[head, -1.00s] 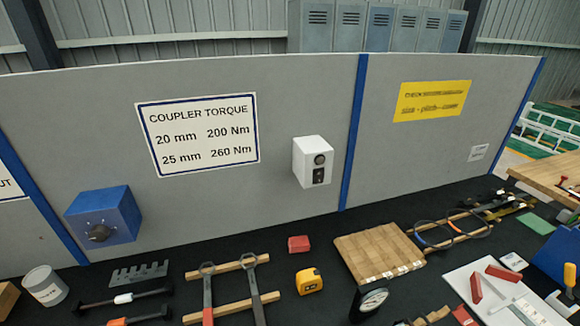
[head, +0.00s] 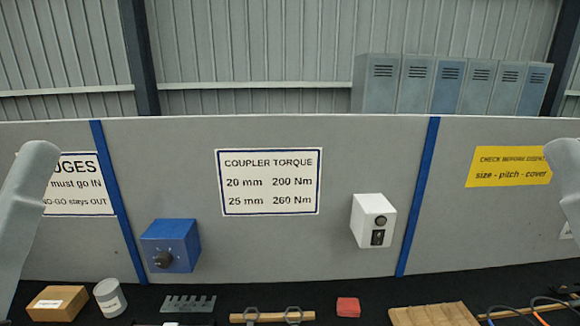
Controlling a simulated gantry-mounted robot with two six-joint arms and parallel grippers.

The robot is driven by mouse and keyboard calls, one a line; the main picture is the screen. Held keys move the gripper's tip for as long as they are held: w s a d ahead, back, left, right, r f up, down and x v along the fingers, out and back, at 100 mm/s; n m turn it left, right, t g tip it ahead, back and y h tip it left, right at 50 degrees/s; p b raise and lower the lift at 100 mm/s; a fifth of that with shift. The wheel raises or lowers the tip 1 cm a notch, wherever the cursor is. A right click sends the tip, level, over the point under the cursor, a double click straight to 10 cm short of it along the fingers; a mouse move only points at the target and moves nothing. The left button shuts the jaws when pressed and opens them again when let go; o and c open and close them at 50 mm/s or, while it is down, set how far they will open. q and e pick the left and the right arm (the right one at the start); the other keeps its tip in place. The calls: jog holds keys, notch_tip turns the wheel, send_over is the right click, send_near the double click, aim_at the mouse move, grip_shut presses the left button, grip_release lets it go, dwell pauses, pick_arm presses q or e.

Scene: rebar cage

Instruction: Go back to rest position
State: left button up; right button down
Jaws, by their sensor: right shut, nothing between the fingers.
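In the head view, a smooth grey link of my left arm stands at the left edge, and a grey link of my right arm shows at the right edge. No fingers of either gripper can be made out in the frame. I see nothing held. Both links are in front of the grey partition panel (head: 330,135), apart from the tools on the bench.
The dark bench (head: 245,291) carries a cardboard box (head: 57,303), a white tub (head: 110,297), a grey comb-like gauge (head: 188,303), a red block (head: 348,307) and a wooden board (head: 433,315). A blue box (head: 170,246) and white device (head: 373,220) are on the panel.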

notch_tip(320, 180, up, 31)
jog(key=p, duration=2.8)
jog(key=shift+y, duration=0.3)
